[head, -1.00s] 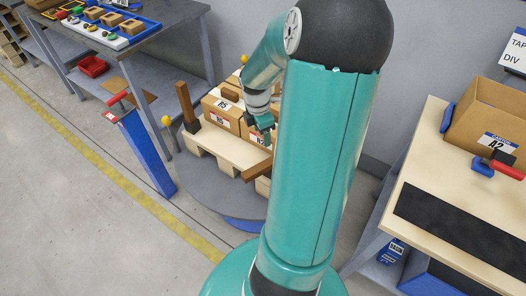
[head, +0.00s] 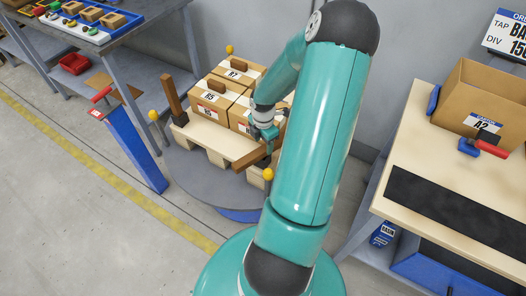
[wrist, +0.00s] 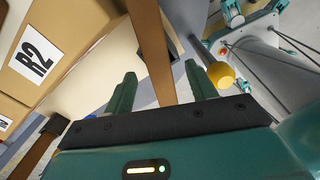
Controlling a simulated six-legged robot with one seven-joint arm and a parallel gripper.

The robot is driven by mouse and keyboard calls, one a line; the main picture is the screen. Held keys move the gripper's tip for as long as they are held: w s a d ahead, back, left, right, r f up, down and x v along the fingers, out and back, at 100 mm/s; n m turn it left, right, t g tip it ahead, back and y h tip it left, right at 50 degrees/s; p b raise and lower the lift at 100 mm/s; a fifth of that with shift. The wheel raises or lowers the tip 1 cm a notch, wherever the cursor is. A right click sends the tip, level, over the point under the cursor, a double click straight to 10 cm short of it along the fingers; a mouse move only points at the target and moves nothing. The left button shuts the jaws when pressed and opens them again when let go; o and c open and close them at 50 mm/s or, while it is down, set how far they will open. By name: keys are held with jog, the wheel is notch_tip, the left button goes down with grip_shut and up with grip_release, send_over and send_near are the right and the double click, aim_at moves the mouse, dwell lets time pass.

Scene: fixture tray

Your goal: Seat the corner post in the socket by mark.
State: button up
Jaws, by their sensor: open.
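A brown wooden corner post (head: 250,158) lies slanted at the near edge of the pallet (head: 200,134) in the head view. My gripper (head: 266,138) is just above its right end. In the wrist view the post (wrist: 151,45) runs between the two open green fingers of my gripper (wrist: 160,90), and I cannot tell whether they touch it. A second brown post (head: 171,95) stands upright in a black socket (head: 180,120) at the pallet's left corner. A dark part (wrist: 174,46) shows beside the slanted post, perhaps another socket. I cannot make out a mark.
Labelled cartons (head: 211,98) stand on the pallet close to my gripper. Yellow knobs rise around it, one (head: 268,174) very near the post. A blue stand (head: 138,150) is at the left. A bench (head: 420,150) with an open carton (head: 490,92) is at the right.

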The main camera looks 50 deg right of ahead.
aim_at(263, 149)
notch_tip(263, 149, down, 5)
jog(key=shift+w+r, duration=0.15)
jog(key=shift+r, duration=0.05)
jog(key=shift+c, duration=0.5)
jog(key=c, duration=1.1)
jog(key=shift+r, duration=0.15)
